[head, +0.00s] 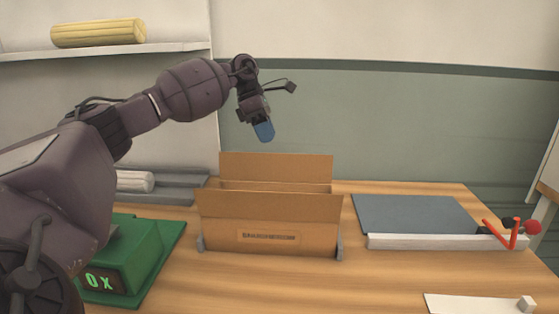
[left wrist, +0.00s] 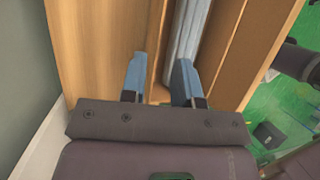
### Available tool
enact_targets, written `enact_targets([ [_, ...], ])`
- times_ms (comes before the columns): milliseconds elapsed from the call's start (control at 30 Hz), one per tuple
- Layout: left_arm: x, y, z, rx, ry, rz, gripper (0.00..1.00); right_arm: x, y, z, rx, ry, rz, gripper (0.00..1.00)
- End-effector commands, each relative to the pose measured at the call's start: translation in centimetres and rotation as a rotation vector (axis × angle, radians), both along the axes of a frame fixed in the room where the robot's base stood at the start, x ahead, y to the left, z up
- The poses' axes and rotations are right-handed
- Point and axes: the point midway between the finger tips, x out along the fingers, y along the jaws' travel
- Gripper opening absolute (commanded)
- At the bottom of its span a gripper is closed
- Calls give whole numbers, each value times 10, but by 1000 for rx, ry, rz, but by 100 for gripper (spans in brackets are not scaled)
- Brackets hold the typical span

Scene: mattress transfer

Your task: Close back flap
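An open cardboard box (head: 262,240) stands on the table in the middle of the head view, with a printed label on its front. Its back flap (head: 275,167) stands up, and its front flap (head: 270,206) is raised too. My left gripper (head: 264,131) points down above the back flap, apart from it. In the left wrist view the gripper (left wrist: 160,70) has its two blue fingers apart with nothing gripped. A grey-blue ribbed item (left wrist: 187,40) lies inside the box, hidden from the head view. My right gripper is not seen.
A green device (head: 110,262) stands left of the box, near a grey tray (head: 185,187) with a white roll (head: 134,181). A blue-grey board (head: 415,214) with a white bar and red lever lies to the right. A yellow roll (head: 98,32) rests on the shelf.

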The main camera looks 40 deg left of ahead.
Motion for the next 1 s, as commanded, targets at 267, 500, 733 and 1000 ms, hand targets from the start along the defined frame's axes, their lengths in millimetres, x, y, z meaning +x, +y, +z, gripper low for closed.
enact_targets([
  [267,6,-20,-47,-1,7,-2,29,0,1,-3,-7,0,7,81],
  [500,9,-29,-67,-1,2,0,29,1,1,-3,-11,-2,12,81],
  [733,10,-31,-71,0,2,0,29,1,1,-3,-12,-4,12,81],
  [1000,10,-31,-71,-1,1,1,12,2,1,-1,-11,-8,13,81],
])
